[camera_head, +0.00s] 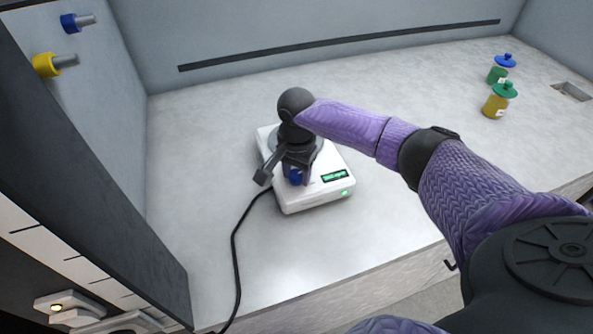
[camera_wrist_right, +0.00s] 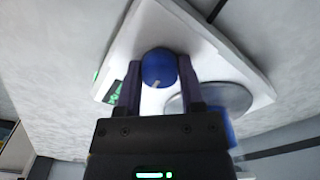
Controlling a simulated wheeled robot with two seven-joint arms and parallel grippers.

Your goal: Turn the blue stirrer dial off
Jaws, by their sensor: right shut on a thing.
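The blue stirrer dial (camera_head: 295,176) is on the front face of the white stirrer (camera_head: 312,199), partly hidden by my right gripper in the head view. In the right wrist view the blue dial (camera_wrist_right: 159,68) sits between the two fingers, with a pale mark on its lower part. My right gripper (camera_head: 296,172) is shut on the dial, and its fingers also show in the right wrist view (camera_wrist_right: 160,75). The stirrer has a green-lit display (camera_head: 334,176) and a green light (camera_head: 345,193). My left gripper is not in view.
A black cable (camera_head: 235,255) runs from the stirrer to the front edge. Two jars, one green (camera_head: 497,74) and one yellow with a green lid (camera_head: 496,106), stand at the back right. Blue (camera_head: 72,23) and yellow (camera_head: 46,65) taps are on the left wall. The bench around the stirrer is clear.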

